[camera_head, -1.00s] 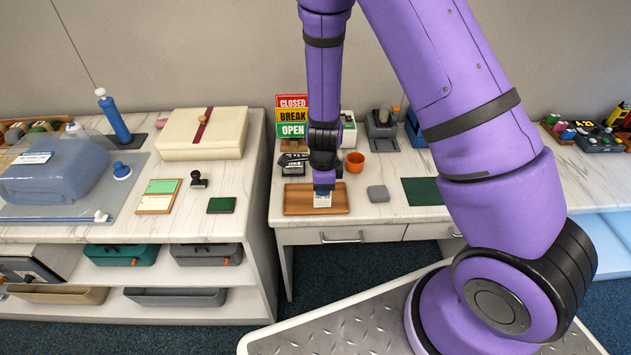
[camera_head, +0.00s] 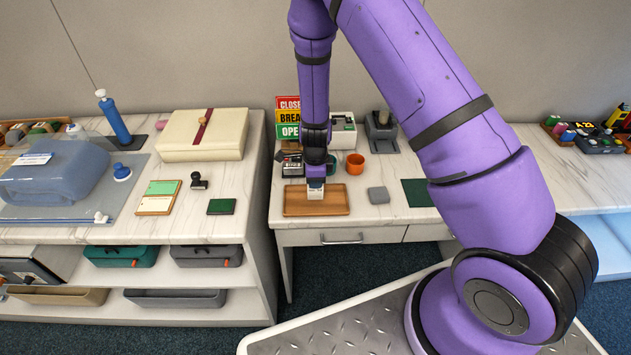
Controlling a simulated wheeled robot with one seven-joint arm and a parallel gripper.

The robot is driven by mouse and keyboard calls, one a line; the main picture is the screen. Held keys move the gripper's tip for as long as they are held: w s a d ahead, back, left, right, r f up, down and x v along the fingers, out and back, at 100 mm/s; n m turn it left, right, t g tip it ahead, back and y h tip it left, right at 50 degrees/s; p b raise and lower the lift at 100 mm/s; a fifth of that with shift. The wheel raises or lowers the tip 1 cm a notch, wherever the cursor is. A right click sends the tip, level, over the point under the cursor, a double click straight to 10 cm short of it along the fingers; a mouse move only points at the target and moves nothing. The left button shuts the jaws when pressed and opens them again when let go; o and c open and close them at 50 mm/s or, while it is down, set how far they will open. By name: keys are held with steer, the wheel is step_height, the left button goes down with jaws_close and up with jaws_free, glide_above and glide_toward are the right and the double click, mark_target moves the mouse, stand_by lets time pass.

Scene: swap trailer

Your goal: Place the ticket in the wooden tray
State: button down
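The wooden tray (camera_head: 338,207) lies on the marble counter near its front edge, in the middle of the view. My gripper (camera_head: 315,186) points down over the left-middle part of the tray. A small white ticket with a blue upper part (camera_head: 315,194) is at its tip, over the tray. The ticket moves along with the gripper, so it looks held. The fingers are too small to make out, and I cannot tell whether the ticket touches the tray. The bare part of the tray around it is empty.
A dark green mat (camera_head: 421,192) lies farther right. A CLOSED/BREAK/OPEN sign (camera_head: 288,117) and a dark device (camera_head: 291,166) stand behind. A gap separates the left counter.

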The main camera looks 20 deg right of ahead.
steer(key=shift+f, duration=0.15)
steer(key=c, duration=1.4)
jaws_free()
steer(key=s+d+r+n+t+y, duration=0.1)
steer(key=s+r+n, duration=0.2)
steer(key=r, duration=0.9)
steer(key=s+d+r+n, duration=0.1)
steer(key=s+r+n, duration=0.3)
steer(key=r, duration=0.8)
steer(key=s+d+r+n+t+y, duration=0.1)
steer(key=s+r+n, duration=0.2)
steer(key=r, duration=0.9)
steer(key=s+d+r+n+t, duration=0.1)
steer(key=s+r+n, duration=0.2)
steer(key=s, duration=0.3)
steer(key=s+d+r+n+t+h, duration=0.1)
steer(key=s+d+r+n, duration=0.1)
steer(key=s+r+n, duration=0.2)
steer(key=s+d+r+n+t+h, duration=0.1)
steer(key=s+r+n, duration=0.3)
steer(key=s, duration=0.6)
steer(key=shift+d+n, duration=0.2)
steer(key=shift+n, duration=0.1)
